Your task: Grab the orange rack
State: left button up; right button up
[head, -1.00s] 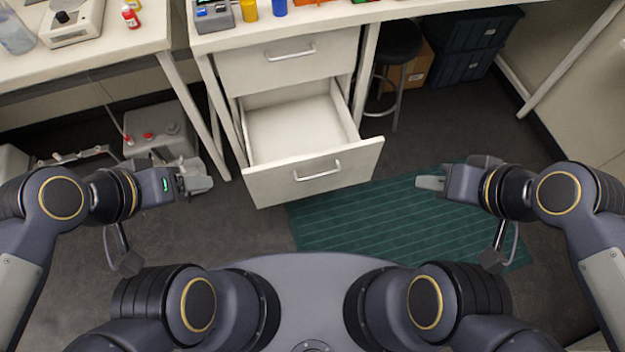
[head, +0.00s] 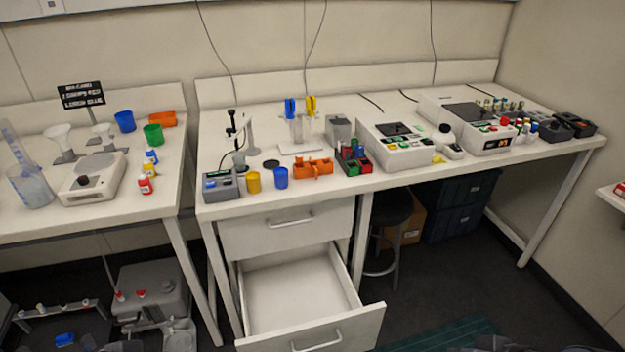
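An orange rack (head: 316,169) sits near the front edge of the middle bench, between a blue cup (head: 281,178) and a group of dark, red and green blocks (head: 353,160). A second orange item (head: 162,119) stands at the back of the left table, beside a green cup (head: 153,134); its exact shape is too small to tell. My grippers are not clearly visible; only dark slivers, possibly my arms, show at the bottom edge. Nothing is seen touching the orange rack.
A drawer (head: 318,334) stands pulled out and empty below the bench. A yellow cup (head: 253,182) and a grey device (head: 221,187) stand left of the blue cup. White machines (head: 399,150) fill the right bench. A stool (head: 394,212) is tucked beneath.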

aim_at(311, 168)
jog(key=i+l+u, duration=0.15)
jog(key=i+u, duration=0.2)
jog(key=u, duration=0.15)
jog(key=i+l+u, duration=0.2)
jog(key=u, duration=0.25)
jog(key=i+l+u, duration=0.3)
jog(key=u, duration=0.2)
jog(key=l, duration=0.1)
